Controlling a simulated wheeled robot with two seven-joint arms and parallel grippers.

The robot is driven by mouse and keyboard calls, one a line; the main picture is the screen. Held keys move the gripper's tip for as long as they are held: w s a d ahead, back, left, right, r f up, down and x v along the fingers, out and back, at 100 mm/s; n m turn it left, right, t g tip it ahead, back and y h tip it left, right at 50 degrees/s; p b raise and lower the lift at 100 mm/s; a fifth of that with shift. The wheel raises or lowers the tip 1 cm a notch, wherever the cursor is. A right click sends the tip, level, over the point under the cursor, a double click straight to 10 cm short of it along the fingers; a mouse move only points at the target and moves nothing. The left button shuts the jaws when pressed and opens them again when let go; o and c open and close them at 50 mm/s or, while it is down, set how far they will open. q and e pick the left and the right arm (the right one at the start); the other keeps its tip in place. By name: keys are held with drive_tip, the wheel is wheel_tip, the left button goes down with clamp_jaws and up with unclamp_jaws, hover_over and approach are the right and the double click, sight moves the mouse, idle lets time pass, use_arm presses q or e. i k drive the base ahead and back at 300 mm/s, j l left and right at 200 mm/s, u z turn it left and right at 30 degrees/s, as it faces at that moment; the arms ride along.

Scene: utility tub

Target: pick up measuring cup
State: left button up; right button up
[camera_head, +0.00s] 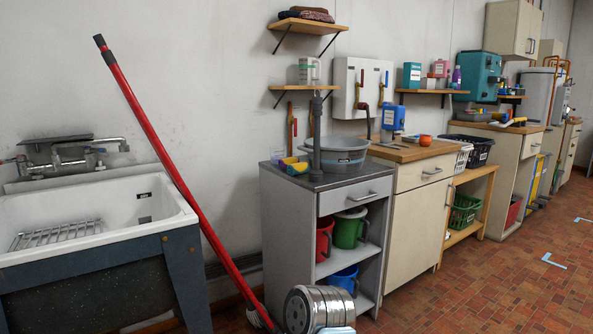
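A small clear, faintly bluish vessel (278,157) stands at the left back of the grey-topped cabinet (329,181). It may be the measuring cup, but it is too small to be certain. Yellow items (292,164) lie just right of it on the same top. A grey basin (345,160) stands to their right, behind a dark upright pipe (316,140). Neither of my grippers is in view.
A white sink (160,204) stands at the left. A red-handled pole (178,180) leans between sink and cabinet. A ribbed metal drum-like object (312,308) is low in front of the cabinet. Open tiled floor (490,285) lies to the right.

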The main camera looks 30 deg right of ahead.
sight(276, 153)
drive_tip(key=z, duration=1.4)
drive_tip(key=i+l+z, duration=0.15)
drive_tip(key=i+l, duration=0.3)
drive_tip(key=i, duration=0.15)
